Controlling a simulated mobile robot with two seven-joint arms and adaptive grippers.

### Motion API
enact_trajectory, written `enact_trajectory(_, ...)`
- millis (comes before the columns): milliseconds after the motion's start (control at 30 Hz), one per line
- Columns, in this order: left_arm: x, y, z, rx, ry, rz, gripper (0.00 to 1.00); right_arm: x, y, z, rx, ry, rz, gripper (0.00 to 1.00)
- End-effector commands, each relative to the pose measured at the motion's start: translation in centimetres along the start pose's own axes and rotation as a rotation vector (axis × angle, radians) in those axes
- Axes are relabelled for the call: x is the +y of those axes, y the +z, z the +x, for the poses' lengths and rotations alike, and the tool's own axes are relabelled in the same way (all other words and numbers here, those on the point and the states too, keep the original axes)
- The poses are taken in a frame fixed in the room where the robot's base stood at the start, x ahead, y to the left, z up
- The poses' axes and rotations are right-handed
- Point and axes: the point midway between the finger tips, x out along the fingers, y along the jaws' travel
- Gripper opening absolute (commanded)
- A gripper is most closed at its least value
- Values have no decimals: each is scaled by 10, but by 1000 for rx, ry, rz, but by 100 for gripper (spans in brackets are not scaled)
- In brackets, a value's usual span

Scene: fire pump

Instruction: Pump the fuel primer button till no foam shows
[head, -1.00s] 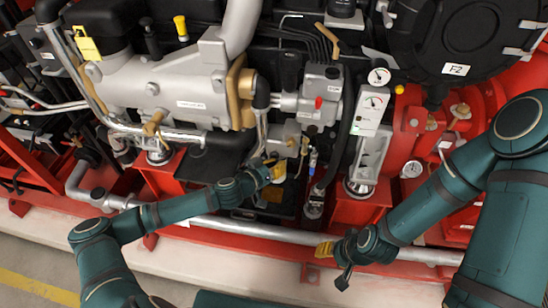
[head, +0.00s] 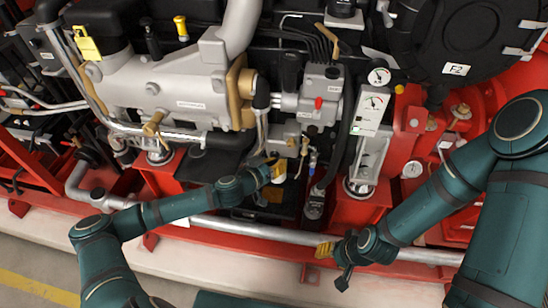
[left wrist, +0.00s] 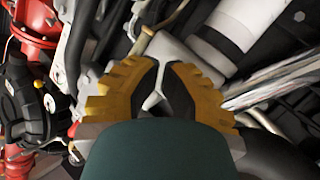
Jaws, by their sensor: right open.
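My left gripper (head: 273,166) is beside the grey filter housing (head: 287,138) in the middle of the engine. In the left wrist view its two yellow, black-padded fingers (left wrist: 161,70) point at a grey metal part (left wrist: 190,50), with a narrow gap between the tips. I cannot tell whether they touch it or hold anything. The fuel primer button and any foam cannot be made out; the hand may hide them. My right gripper (head: 325,250) is open, low in front of the silver pipe, away from the filter.
A silver pipe (head: 250,229) runs along the red base frame (head: 165,178) in front. A white panel with a gauge (head: 372,108) stands to the right of the filter. In the left wrist view a shiny pipe (left wrist: 270,82) is close to the right finger.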

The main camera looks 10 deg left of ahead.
Motion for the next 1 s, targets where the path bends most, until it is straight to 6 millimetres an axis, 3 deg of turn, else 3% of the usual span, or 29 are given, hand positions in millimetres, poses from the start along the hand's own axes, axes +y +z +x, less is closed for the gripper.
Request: enact_trajectory(1000, -4, -5, 8, 2, -1, 1, 0, 1, 0, 2, 0, 0, 0, 47)
